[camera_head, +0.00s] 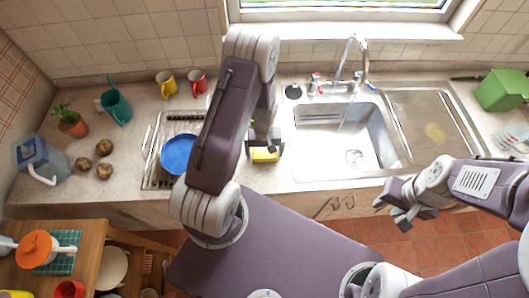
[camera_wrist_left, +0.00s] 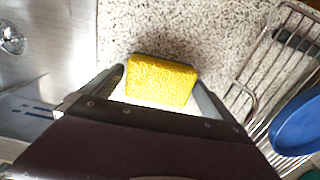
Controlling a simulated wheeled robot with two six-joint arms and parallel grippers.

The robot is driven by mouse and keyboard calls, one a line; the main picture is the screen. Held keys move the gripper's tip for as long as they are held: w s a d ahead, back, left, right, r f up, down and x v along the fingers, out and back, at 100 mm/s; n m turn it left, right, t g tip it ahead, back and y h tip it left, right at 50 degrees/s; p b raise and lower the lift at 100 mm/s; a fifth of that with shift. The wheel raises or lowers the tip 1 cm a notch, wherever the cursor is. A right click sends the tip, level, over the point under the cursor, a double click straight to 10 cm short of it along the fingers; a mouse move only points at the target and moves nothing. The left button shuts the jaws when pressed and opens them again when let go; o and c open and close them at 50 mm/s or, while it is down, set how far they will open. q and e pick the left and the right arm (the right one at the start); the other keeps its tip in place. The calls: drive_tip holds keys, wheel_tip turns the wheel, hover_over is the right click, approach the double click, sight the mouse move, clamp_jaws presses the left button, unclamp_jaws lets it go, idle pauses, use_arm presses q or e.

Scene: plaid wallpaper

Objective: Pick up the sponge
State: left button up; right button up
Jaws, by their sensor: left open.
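The yellow sponge (camera_head: 265,154) lies on the speckled counter between the dish rack and the sink. In the left wrist view the sponge (camera_wrist_left: 161,80) sits between the two fingers of my left gripper (camera_wrist_left: 160,90), with a finger near each short end. I cannot tell whether the fingers touch it. In the head view my left gripper (camera_head: 264,140) is directly over the sponge and hides part of it. The left gripper is open. My right gripper (camera_head: 392,206) is at the right, in front of the counter edge, away from the sponge; its fingers appear apart.
The steel sink (camera_head: 318,120) with a running tap is just right of the sponge. The wire dish rack (camera_head: 155,180) with a blue plate (camera_head: 178,154) is just left. Yellow and red mugs (camera_head: 196,84) stand behind.

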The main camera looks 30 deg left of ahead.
use_arm(q)
drive_tip(key=shift+f, duration=0.1)
drive_tip(key=c, duration=1.2)
drive_tip(key=shift+c, duration=0.2)
